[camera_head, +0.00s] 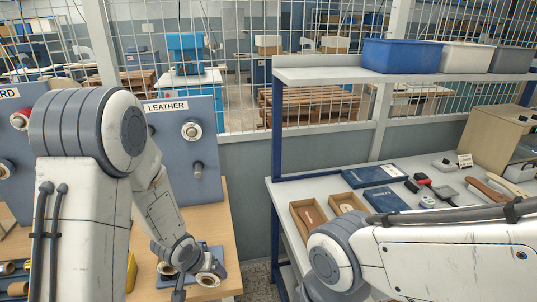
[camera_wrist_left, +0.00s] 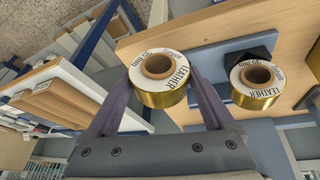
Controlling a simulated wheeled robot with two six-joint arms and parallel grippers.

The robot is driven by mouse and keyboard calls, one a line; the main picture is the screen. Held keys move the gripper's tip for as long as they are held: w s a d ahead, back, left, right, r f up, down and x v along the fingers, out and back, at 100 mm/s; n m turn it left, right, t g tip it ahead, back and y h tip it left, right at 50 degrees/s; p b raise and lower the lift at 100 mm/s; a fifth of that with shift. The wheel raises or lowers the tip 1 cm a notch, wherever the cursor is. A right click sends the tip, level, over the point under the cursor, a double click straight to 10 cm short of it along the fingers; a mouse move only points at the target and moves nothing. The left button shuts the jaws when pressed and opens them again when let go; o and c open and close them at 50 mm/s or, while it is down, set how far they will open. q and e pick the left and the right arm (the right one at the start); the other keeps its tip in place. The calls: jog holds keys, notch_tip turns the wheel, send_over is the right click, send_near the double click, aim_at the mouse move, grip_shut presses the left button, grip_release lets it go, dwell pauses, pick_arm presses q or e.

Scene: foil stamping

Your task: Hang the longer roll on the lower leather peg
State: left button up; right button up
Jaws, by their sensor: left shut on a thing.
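My left gripper (camera_wrist_left: 160,88) is shut on a gold foil roll (camera_wrist_left: 163,94) with a white end label reading LEATHER; its fingers lie on either side of it. In the head view the held roll (camera_head: 208,280) is low by the table's right side. A second gold LEATHER roll (camera_wrist_left: 257,98) stands beside it, apart from the fingers; in the head view it is the roll (camera_head: 167,268) to the left. The grey LEATHER panel (camera_head: 168,150) has a white-ended roll (camera_head: 191,130) at its upper peg. The lower leather peg (camera_head: 198,168) looks bare. My right gripper is out of view.
The wooden table (camera_head: 229,240) carries a blue-grey stand (camera_head: 215,254) under the rolls. A neighbouring panel (camera_head: 24,98) with more rolls is partly behind my left arm. A white bench (camera_head: 285,194) with boxes and tools stands to the right, across a gap.

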pick_arm(q)
jog(key=w+d+r+n+y+p, duration=0.1)
jog(key=w+d+r+n+p, duration=0.2)
jog(key=d+r+p, duration=0.6)
jog(key=w+r+p, duration=0.1)
jog(key=w+p, duration=0.1)
jog(key=p, duration=0.3)
jog(key=shift+d+r, duration=0.25)
jog(key=shift+d, duration=0.1)
jog(key=shift+w+a+f+b, duration=0.1)
jog(key=shift+a+f+b, duration=0.5)
jog(key=shift+a+f, duration=1.25)
jog(key=shift+w+a+f+b, duration=0.1)
jog(key=shift+a+f+b, duration=0.55)
jog(key=shift+a+f, duration=1.2)
jog(key=shift+w+a+f+b, duration=0.1)
jog(key=shift+a+f+b, duration=0.5)
jog(key=shift+a+f, duration=1.25)
jog(key=shift+a+r, duration=0.25)
jog(key=shift+a, duration=0.05)
jog(key=shift+f, duration=0.1)
